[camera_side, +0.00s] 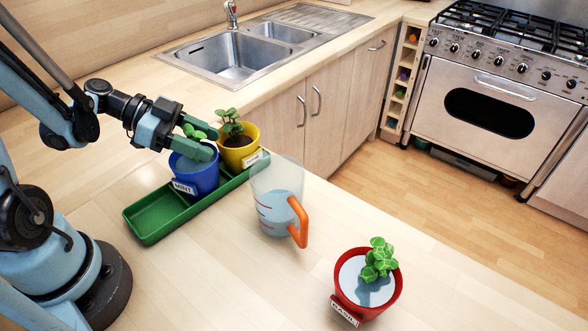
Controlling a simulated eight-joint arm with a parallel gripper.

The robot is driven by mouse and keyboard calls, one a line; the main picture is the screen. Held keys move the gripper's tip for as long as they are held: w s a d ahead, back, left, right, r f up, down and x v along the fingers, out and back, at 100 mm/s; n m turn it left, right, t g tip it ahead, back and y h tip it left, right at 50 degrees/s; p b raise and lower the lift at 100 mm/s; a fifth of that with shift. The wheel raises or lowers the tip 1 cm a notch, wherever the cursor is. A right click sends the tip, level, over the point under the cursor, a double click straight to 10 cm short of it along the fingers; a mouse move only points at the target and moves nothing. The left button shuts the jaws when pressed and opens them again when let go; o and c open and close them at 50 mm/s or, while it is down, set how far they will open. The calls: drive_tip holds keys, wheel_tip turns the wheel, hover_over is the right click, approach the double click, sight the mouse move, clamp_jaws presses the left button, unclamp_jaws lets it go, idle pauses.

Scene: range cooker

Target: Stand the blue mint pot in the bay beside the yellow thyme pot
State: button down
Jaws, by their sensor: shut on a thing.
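The blue mint pot (196,178) has a white MINT label and a small green plant. It stands upright at the green tray (148,231), in the part directly beside the yellow thyme pot. My gripper (199,146) is shut on the blue pot near its rim, with its green fingers covering part of the plant. The yellow thyme pot (241,154) is in the tray's far end, upright, with a leafy plant. The near-left bay of the tray is empty. Whether the blue pot's base touches the tray floor is hidden by the tray wall.
A clear measuring jug (272,203) with an orange handle and bluish liquid stands right of the tray, close to it. A red basil pot (369,287) stands at the counter's front right. The sink (236,58) is behind. Counter between jug and basil pot is clear.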

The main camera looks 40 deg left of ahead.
drive_tip(key=shift+f, duration=0.2)
drive_tip(key=shift+c, duration=2.3)
unclamp_jaws()
drive_tip(key=shift+r, duration=0.1)
drive_tip(key=v, duration=1.2)
drive_tip(key=shift+d, duration=0.1)
